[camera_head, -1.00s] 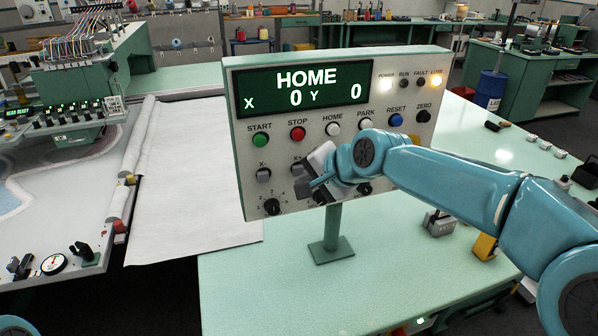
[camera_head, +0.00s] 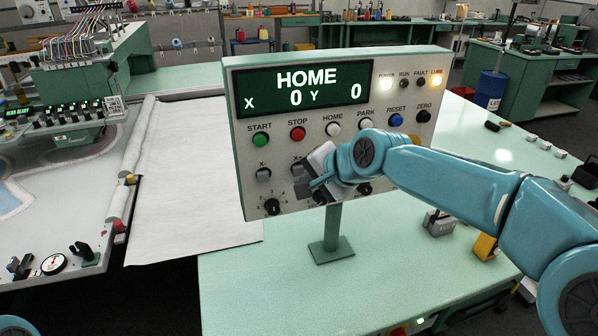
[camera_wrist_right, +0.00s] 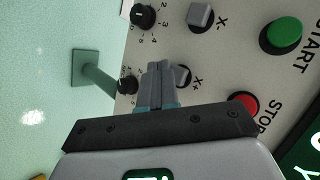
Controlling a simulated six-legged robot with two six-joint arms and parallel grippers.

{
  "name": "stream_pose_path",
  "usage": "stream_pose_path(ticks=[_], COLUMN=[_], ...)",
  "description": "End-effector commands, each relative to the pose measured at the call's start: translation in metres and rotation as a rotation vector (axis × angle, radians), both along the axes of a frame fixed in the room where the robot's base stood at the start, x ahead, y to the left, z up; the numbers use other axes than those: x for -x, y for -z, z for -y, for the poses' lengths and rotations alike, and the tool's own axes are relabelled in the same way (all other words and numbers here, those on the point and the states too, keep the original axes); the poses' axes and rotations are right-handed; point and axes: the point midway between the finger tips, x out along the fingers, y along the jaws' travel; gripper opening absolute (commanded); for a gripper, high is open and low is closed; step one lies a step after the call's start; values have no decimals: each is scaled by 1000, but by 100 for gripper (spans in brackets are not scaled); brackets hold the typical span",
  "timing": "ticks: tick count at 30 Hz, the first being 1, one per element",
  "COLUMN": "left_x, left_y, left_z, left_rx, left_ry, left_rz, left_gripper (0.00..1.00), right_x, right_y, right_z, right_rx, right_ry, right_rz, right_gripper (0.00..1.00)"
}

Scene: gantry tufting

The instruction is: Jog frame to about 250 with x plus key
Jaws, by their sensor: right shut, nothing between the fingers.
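The control panel (camera_head: 310,200) stands on a post, its green display (camera_head: 303,90) reading HOME, X 0, Y 0. My right gripper (camera_head: 308,188) is in front of the panel's lower left part, over the X key row. In the right wrist view the shut, empty fingers (camera_wrist_right: 160,80) are beside the X+ key (camera_wrist_right: 182,75) and partly overlap it; I cannot tell whether they touch it. The X- key (camera_head: 263,175) is left of the gripper, and it also shows in the right wrist view (camera_wrist_right: 200,16). My left gripper is out of view.
The green START (camera_head: 260,140) and red STOP (camera_head: 297,134) buttons sit above the X keys. Rotary knobs (camera_head: 272,207) are below. The POWER (camera_head: 386,83) and right-hand (camera_head: 436,81) lamps are lit. The tufting machine (camera_head: 75,85) and white cloth (camera_head: 190,180) are at left.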

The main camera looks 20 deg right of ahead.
Motion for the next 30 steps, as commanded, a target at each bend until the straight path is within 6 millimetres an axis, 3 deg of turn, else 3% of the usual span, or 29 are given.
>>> stream_pose_path(ticks=[30], left_x=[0], left_y=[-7], left_z=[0], left_rx=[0], left_ry=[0], left_rz=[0], left_gripper=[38], right_x=[-10], right_y=[0], right_z=[0], right_rx=[0], right_ry=[0], right_rz=[0], right_gripper=[0])
